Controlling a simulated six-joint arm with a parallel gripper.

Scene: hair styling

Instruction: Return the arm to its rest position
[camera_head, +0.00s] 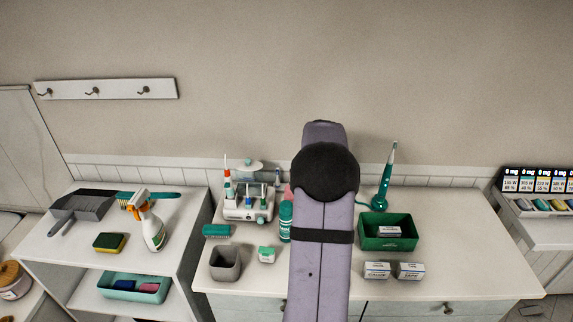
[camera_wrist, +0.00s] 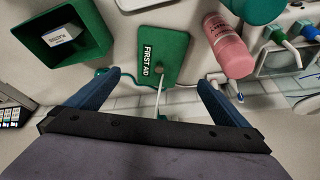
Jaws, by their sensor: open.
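My gripper (camera_wrist: 159,77) shows in the wrist view with its two blue fingers wide apart and nothing between them. It is above the white table top, facing a green first aid item (camera_wrist: 162,55) that lies just beyond the fingertips. In the head view my arm rises from the bottom middle over the table, and my gripper is hidden there.
The green box (camera_head: 389,232) with a small white carton stands right of my arm. Two cartons (camera_head: 377,270) lie before it. The toothbrush-like teal tool (camera_head: 387,178) stands behind. A pink bottle (camera_wrist: 228,45) is near the right finger. A grey cup (camera_head: 225,263) stands left.

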